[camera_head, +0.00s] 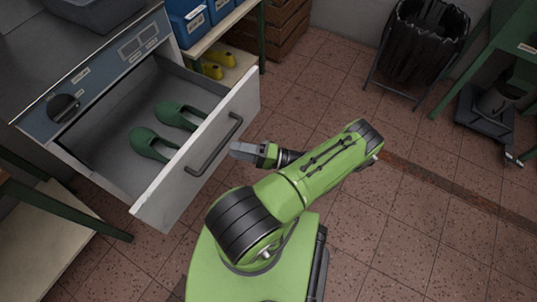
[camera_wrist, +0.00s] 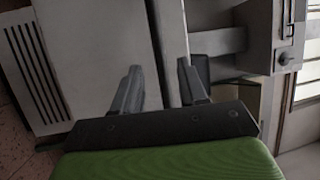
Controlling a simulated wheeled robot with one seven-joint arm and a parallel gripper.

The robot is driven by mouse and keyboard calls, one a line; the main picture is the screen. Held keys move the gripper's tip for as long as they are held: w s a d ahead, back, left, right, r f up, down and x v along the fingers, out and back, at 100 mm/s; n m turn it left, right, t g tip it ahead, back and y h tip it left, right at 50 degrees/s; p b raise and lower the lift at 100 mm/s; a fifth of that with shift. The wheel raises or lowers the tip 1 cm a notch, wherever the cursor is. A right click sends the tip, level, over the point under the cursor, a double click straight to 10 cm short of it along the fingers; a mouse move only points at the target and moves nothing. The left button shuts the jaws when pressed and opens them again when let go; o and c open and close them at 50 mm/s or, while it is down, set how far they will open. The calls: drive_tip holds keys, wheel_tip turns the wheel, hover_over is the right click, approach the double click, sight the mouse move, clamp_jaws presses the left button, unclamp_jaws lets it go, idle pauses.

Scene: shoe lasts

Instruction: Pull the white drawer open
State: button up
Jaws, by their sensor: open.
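The white drawer (camera_head: 165,195) stands pulled well out of its cabinet in the head view, its inside in sight. Its front carries a dark bar handle (camera_head: 213,143). My gripper (camera_head: 236,150) is just to the right of the handle, pointing at the drawer front, and looks apart from it. In the wrist view my gripper (camera_wrist: 160,85) has its two fingers spread, with pale panels beyond them. I cannot make out the handle between the fingers there.
Two green shoe lasts (camera_head: 151,144) lie in the drawer. The cabinet's blue panel (camera_head: 95,78) has a black knob. A shelf with blue bins (camera_head: 187,22) and yellow lasts (camera_head: 212,70) stands behind. A black bin (camera_head: 425,40) is at upper right. The tiled floor (camera_head: 430,200) to the right is clear.

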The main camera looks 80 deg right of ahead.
drive_tip(key=b+v, duration=0.1)
drive_tip(key=v, duration=0.9)
drive_tip(key=shift+b, duration=0.3)
drive_tip(key=shift+s+f, duration=0.1)
